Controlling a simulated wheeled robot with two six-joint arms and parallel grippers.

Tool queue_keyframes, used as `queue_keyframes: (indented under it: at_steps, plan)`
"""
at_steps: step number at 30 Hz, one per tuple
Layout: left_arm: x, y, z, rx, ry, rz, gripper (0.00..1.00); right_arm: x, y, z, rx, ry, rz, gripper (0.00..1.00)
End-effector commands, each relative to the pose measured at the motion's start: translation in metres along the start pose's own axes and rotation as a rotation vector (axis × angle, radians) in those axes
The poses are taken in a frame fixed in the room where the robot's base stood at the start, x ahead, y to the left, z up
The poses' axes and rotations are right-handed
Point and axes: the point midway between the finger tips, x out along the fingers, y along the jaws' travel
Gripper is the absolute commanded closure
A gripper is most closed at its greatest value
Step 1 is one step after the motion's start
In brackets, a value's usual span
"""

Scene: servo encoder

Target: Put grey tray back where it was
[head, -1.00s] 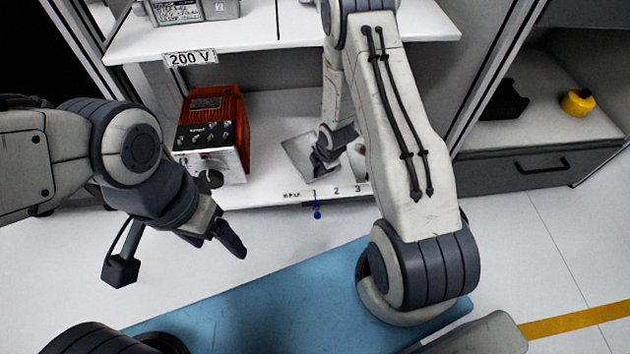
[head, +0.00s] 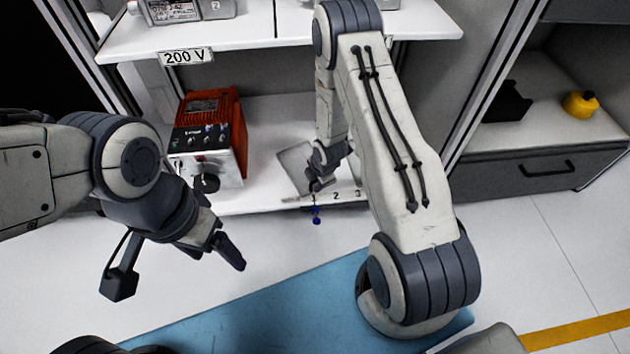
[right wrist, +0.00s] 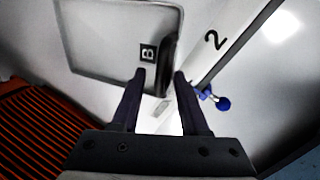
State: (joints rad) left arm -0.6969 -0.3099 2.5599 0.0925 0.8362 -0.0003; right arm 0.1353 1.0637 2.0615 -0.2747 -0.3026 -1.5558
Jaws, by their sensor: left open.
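The grey tray (head: 293,160) lies on the lower white shelf, behind the edge marked with numbers. In the right wrist view the tray (right wrist: 100,35) shows its flat face, a raised rim and a "B" label, with a dark grip at its near right side. My right gripper (head: 315,184) is at the tray's front right side, over the shelf edge. Its fingertips (right wrist: 160,76) are apart; the dark grip shows between them, with a gap at the left finger. My left gripper (head: 228,248) is open and empty, in front of the shelf at left.
An orange-red power unit (head: 211,135) stands left of the tray. A blue hanging item (head: 316,214) is at the shelf edge below my right gripper. The upper shelf (head: 250,35) carries grey units. A yellow item (head: 580,104) sits in the right cabinet.

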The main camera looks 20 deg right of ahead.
Motion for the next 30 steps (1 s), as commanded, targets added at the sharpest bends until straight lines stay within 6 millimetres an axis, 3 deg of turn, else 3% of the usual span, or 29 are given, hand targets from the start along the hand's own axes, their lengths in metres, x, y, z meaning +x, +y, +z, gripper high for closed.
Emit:
queue_keyframes:
  at_steps: [8, 21, 30]
  plan:
    - [-0.004, 0.000, 0.000, 0.000, 0.000, 0.000, 0.24, -0.006, 0.002, 0.000, 0.000, 0.000, 0.001, 0.56]
    - [-0.049, 0.004, -0.003, 0.000, 0.000, 0.000, 0.24, -0.093, 0.003, 0.000, 0.000, -0.001, 0.003, 0.56]
    - [-0.060, 0.004, -0.003, 0.000, 0.000, 0.000, 0.24, -0.125, 0.004, -0.002, 0.007, -0.001, 0.001, 0.56]
